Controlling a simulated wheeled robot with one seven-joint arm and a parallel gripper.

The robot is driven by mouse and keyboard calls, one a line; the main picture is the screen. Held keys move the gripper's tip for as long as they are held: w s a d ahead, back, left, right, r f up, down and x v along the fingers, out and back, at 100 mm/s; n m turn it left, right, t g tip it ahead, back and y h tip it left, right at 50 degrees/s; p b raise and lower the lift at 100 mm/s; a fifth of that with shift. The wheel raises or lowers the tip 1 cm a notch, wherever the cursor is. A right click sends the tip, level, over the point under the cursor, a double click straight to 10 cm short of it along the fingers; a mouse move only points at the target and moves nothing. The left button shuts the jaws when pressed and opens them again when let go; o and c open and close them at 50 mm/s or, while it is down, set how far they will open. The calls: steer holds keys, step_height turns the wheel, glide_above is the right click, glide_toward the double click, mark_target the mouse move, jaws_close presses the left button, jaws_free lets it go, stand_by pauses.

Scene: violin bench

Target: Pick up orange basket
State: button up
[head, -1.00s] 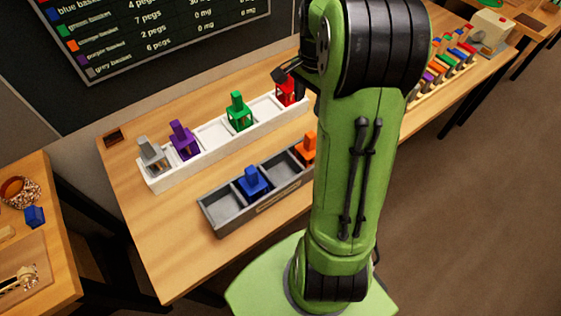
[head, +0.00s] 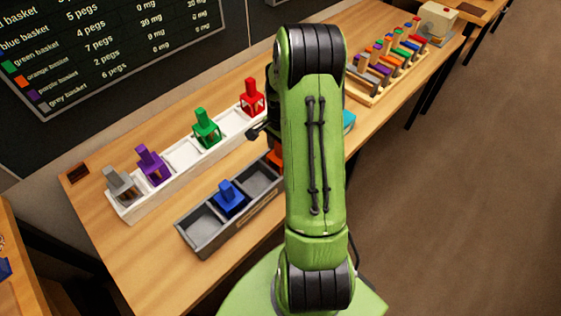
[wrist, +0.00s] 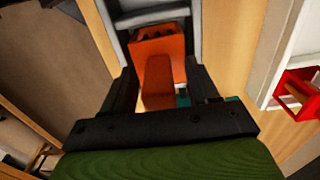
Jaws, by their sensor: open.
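The orange basket (head: 275,155) sits in the right end of the grey tray (head: 207,248). In the head view my arm hides most of it. In the wrist view the orange basket (wrist: 158,45) shows in a grey compartment, its upright handle pointing toward the camera. My gripper (wrist: 160,78) is open, with one black finger on each side of the handle. I cannot tell whether either finger touches it. In the head view my gripper is mostly hidden behind my arm.
The blue basket (head: 229,199) stands in the grey tray's middle. Behind it, a white tray (head: 130,213) holds grey (head: 121,186), purple (head: 151,166), green (head: 206,129) and red (head: 252,98) baskets. A peg rack (head: 390,70) stands at the far right. The front left tabletop is clear.

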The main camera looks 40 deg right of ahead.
steer(key=shift+f, duration=0.25)
steer(key=shift+r, duration=0.1)
jaws_close()
